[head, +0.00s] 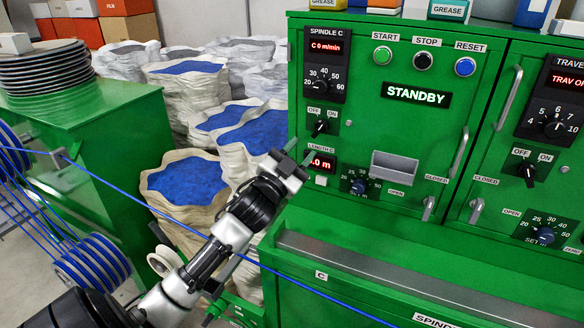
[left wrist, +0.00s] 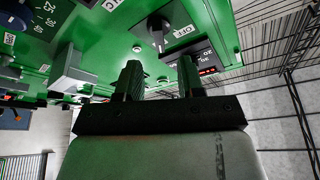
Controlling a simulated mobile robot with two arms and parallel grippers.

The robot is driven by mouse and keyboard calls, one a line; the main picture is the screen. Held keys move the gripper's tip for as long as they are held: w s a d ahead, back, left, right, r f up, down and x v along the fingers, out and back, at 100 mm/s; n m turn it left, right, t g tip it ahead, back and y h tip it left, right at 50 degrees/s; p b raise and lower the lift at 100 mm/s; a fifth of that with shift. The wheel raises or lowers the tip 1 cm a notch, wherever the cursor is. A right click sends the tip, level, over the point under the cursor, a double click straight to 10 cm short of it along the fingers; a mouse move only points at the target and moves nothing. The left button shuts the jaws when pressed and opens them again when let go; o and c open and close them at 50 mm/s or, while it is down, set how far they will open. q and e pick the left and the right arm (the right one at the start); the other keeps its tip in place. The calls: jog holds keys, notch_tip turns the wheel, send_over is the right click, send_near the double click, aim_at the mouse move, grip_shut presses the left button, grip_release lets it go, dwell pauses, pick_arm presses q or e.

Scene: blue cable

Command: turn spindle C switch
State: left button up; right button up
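The spindle C switch (head: 320,127) is a small black rotary knob below the OFF and ON labels on the green cabinet front. I cannot tell for sure which label it points to. In the left wrist view the knob (left wrist: 157,30) shows beyond the fingers, next to an OFF label. My left gripper (head: 292,158) is just below and left of the switch in the head view, apart from it, in front of the length C display. In the left wrist view its two fingers (left wrist: 160,80) stand apart with nothing between them. My right gripper is not in view.
A STANDBY display (head: 416,95), START, STOP and RESET buttons, a dial (head: 358,186) and a grey tray-like pocket (head: 394,166) are on the same panel. A blue cable (head: 130,190) runs diagonally past my left arm. Sacks of blue granules (head: 187,182) stand at left.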

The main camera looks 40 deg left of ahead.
pick_arm(q)
jog(key=shift+b+v, duration=0.35)
jog(key=shift+v, duration=1.4)
